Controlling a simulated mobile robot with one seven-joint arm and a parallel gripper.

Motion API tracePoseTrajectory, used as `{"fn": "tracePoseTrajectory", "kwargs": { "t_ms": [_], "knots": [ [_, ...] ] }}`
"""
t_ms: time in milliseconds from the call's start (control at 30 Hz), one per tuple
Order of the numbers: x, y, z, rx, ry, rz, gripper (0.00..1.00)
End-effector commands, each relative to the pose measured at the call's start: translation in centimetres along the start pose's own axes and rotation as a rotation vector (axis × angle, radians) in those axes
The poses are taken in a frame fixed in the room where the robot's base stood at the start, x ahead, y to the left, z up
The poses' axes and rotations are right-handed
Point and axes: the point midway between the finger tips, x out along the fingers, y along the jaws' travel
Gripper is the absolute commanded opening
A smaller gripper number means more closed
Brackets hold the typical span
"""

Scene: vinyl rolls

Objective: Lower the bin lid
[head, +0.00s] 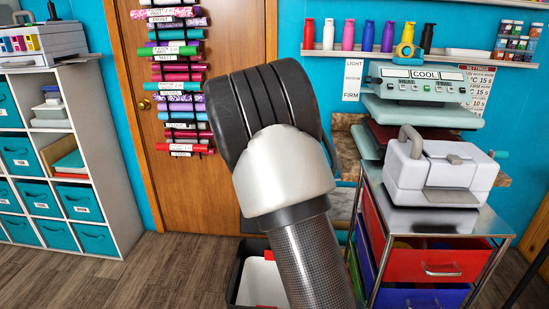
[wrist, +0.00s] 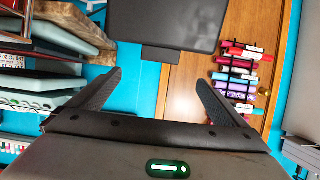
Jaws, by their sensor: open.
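A black bin (head: 236,272) with a pale inside and red parts on its rim stands on the floor, partly behind my arm in the head view. In the wrist view a dark flat panel with a small tab, which looks like the raised bin lid (wrist: 165,22), fills the top middle. My gripper (wrist: 158,76) is open and empty, its two fingers spread. The panel's tab lies ahead of the gap between the fingertips; nothing shows between the fingers. In the head view my arm hides the gripper and most of the lid.
A metal cart (head: 488,238) with coloured drawers stands right of the bin, carrying a white machine (head: 440,168). A wooden door (head: 185,200) with a rack of vinyl rolls (head: 180,90) is behind. White shelving (head: 105,130) stands left. The floor (head: 170,270) between is clear.

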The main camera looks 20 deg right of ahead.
Motion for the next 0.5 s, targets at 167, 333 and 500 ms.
{"fn": "tracePoseTrajectory", "kwargs": {
  "t_ms": [167,333,500],
  "knots": [
    [3.4,0.1,0.2,-0.002,-0.001,0.001,0.97],
    [7.2,0.1,0.3,-0.001,-0.002,0.0,0.97],
    [10.9,0.0,0.3,0.0,-0.002,-0.001,0.97]
  ]
}}
